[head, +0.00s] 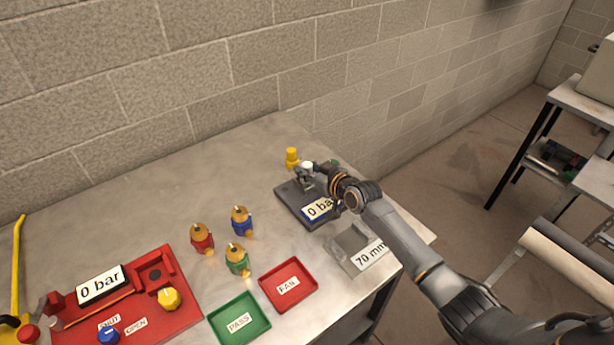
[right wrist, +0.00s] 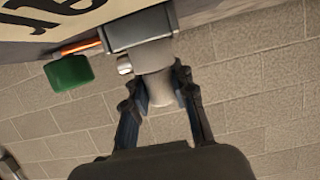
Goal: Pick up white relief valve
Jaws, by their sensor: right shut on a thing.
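A white-topped part (head: 308,166), which looks like the white relief valve, stands at the dark grey fixture (head: 289,200) with the "0 bar" display. My right gripper (head: 315,174) reaches it from the right and is shut on it. In the right wrist view a pale cylinder (right wrist: 160,88) sits between my right fingers (right wrist: 165,98), with its other end against a grey block (right wrist: 140,27). I cannot tell whether the valve is still seated in the fixture. The gripper partly hides it. My left gripper is out of view.
A yellow piece (head: 292,158) stands just left of the valve. Red (head: 202,239), blue (head: 241,221) and green (head: 238,260) valves stand mid-table. Green PASS (head: 240,337) and red FAIL (head: 313,303) trays lie in front. A "70 mm" block (head: 345,250) and red test rig (head: 185,315) flank them.

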